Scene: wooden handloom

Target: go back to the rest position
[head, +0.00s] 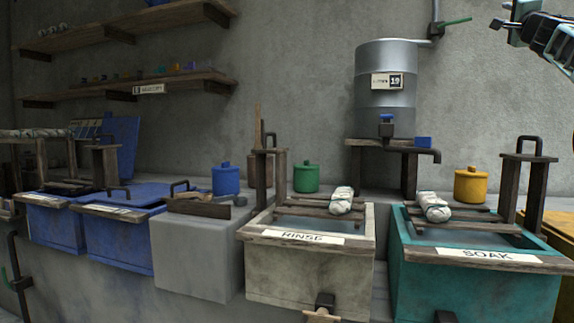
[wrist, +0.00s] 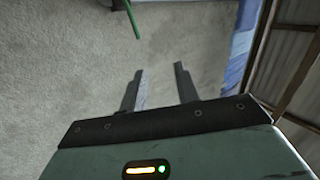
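My gripper (head: 503,15) is raised at the top right of the head view, in front of the bare wall and well above the tubs. In the wrist view my gripper (wrist: 160,84) has its two dark fingers apart with nothing between them. Most of my arm is outside the head view, at its right edge.
A metal tank (head: 386,95) and a pipe with a green lever (head: 457,21) are left of my gripper. The SOAK tub (head: 470,285) and RINSE tub (head: 300,270) stand below, each with a white bundle on its slats. Shelves (head: 130,82) line the left wall.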

